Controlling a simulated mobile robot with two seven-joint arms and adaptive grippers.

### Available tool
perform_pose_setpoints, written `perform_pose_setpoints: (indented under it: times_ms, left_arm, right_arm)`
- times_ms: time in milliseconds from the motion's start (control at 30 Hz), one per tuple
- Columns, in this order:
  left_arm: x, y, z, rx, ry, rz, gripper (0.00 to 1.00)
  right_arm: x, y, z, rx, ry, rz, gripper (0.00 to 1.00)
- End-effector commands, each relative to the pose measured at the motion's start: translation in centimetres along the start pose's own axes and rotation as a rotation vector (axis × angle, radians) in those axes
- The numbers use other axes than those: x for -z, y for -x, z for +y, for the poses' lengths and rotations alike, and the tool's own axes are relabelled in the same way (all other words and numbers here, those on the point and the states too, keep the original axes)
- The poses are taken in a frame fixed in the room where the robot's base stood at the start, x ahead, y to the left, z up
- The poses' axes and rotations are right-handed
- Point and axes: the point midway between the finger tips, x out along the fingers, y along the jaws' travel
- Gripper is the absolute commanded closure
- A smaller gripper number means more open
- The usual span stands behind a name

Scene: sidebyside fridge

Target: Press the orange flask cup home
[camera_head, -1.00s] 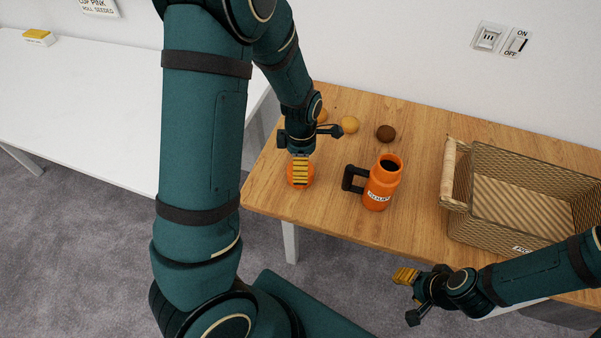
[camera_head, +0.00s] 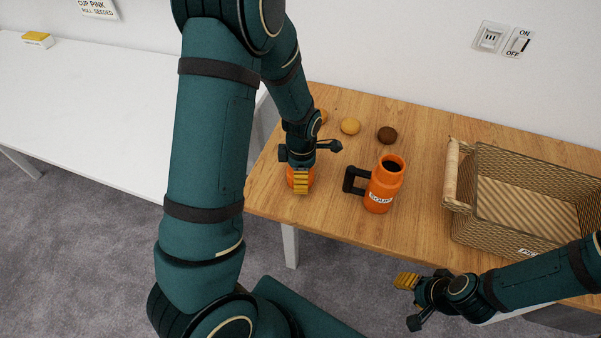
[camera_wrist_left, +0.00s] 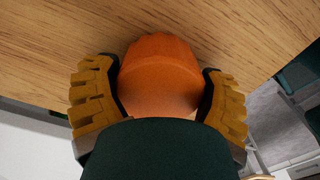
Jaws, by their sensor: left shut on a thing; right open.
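The orange flask cup (camera_wrist_left: 160,75) sits between the two yellow finger pads of my left gripper (camera_head: 301,183), which is shut on it. In the head view the fingers hide most of the cup, and only an orange edge (camera_head: 290,178) shows at the table's left front. I cannot tell whether the cup touches the table. The orange flask (camera_head: 384,184) stands upright to the right, apart from the cup, with its dark opening uncovered, a black handle on its left and a SOUP label. My right gripper (camera_head: 407,281) is open and empty, in front of the table's front edge.
A wicker basket (camera_head: 460,205) stands at the right of the wooden table (camera_head: 340,215). A white table (camera_head: 90,110) is at the left.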

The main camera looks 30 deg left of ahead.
Motion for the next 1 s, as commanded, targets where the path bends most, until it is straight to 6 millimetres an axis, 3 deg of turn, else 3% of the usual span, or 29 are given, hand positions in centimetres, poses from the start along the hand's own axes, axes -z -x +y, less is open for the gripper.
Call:
perform_pose_setpoints:
  times_ms: [367, 800, 1000]
  left_arm:
    - [0.0, 0.4, 0.0, -0.001, 0.0, 0.0, 0.54]
    - [-0.1, 8.0, 0.1, -0.003, -0.002, -0.002, 0.54]
    - [0.0, 9.8, 0.0, -0.001, -0.001, -0.001, 0.54]
  right_arm:
    - [0.0, 0.1, -0.1, 0.0, 0.0, 0.0, 0.53]
    - [-0.2, 2.6, -1.0, 0.001, -0.002, -0.012, 0.53]
    - [-0.3, 3.1, -1.1, 0.001, -0.002, -0.015, 0.53]
